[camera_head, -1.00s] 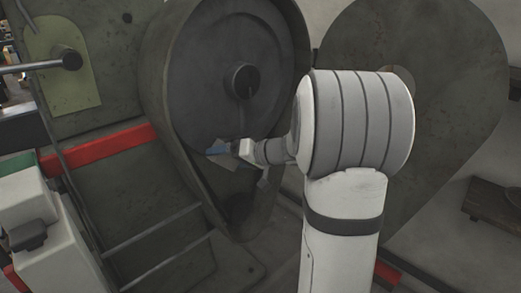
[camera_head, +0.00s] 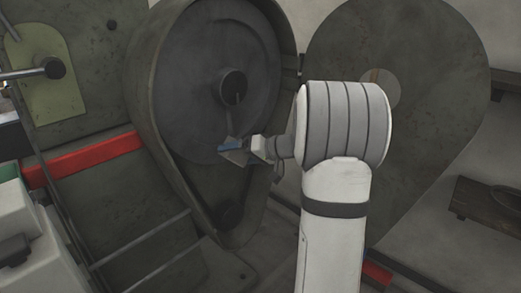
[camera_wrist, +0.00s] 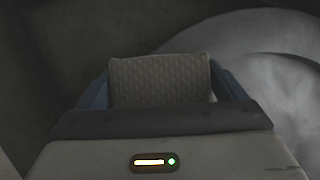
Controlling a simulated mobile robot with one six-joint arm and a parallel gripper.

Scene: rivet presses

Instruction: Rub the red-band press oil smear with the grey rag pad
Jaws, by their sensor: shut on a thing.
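The red-band press stands at left, with its red band (camera_head: 85,160) across the dark green body and a large dark round wheel (camera_head: 190,75) in its housing. My gripper (camera_head: 232,146) is low in front of the wheel, below its hub. In the head view the pad is too small to make out clearly. A thin dark streak runs below the hub; I cannot tell if it is the oil smear. Contact between pad and press cannot be told.
A second large, dark disc-shaped guard (camera_head: 430,110) stands at right, behind my arm. Metal rails (camera_head: 140,240) cross the lower left. A white box-like unit (camera_head: 25,225) is at the left edge. A dark wooden bench (camera_head: 490,208) is at the right wall.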

